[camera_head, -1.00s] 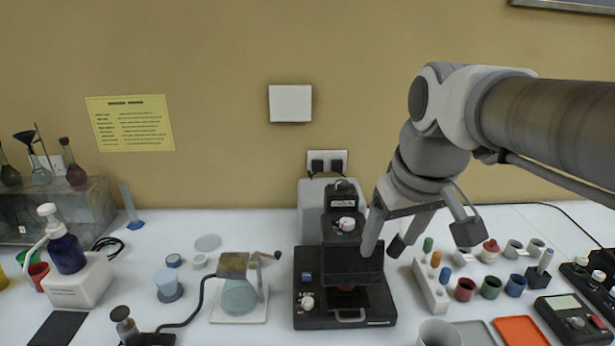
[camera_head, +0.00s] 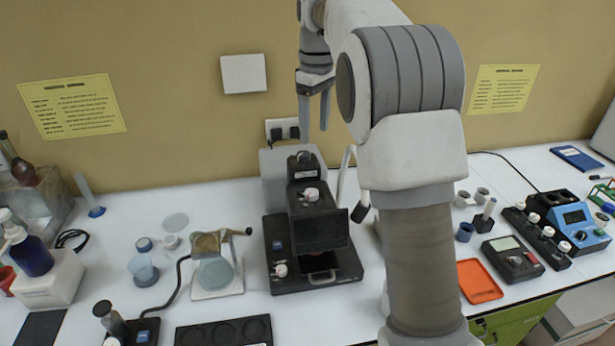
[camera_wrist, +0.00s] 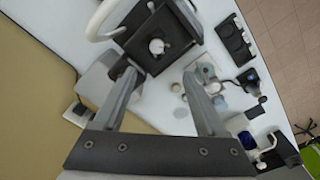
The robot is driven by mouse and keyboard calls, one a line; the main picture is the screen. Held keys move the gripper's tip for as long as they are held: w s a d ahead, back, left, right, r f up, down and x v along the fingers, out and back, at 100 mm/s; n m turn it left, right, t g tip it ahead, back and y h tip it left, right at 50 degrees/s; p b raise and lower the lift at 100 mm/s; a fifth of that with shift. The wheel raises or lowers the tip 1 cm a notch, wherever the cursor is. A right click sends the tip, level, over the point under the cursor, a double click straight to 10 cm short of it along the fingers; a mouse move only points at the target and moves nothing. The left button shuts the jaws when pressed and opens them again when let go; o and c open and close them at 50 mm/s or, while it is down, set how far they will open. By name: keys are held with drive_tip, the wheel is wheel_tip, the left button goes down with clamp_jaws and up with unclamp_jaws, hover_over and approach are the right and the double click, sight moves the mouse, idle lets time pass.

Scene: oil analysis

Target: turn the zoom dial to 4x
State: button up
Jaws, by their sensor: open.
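A black instrument (camera_head: 320,235) with a grey block behind it stands on the white bench, in the middle of the head view. A white dial with a small red mark (camera_head: 312,194) sits on its upper head. A second white knob (camera_head: 281,270) is on its base at left. I cannot read any scale. My gripper (camera_head: 314,122) is open and empty, fingers pointing down, above the instrument and apart from it. In the wrist view, the upper dial (camera_wrist: 157,46) shows just beyond the space between my open fingertips (camera_wrist: 160,75).
My arm hides part of the bench right of the instrument. A glass vessel on a stand with a crank (camera_head: 215,265) is at left, a black tray (camera_head: 225,332) in front. An orange tray (camera_head: 480,281) and a blue meter (camera_head: 570,225) are at right. A wall socket (camera_head: 282,129) is behind.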

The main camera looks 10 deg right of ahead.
sight(312, 192)
drive_tip(key=shift+n, duration=0.3)
drive_tip(key=f, duration=0.6)
drive_tip(key=w+f, duration=0.1)
drive_tip(key=f, duration=1.1)
drive_tip(key=shift+w+a+f+p, duration=0.1)
drive_tip(key=shift+w+f+p, duration=0.05)
drive_tip(key=shift+w+p, duration=0.2)
clamp_jaws()
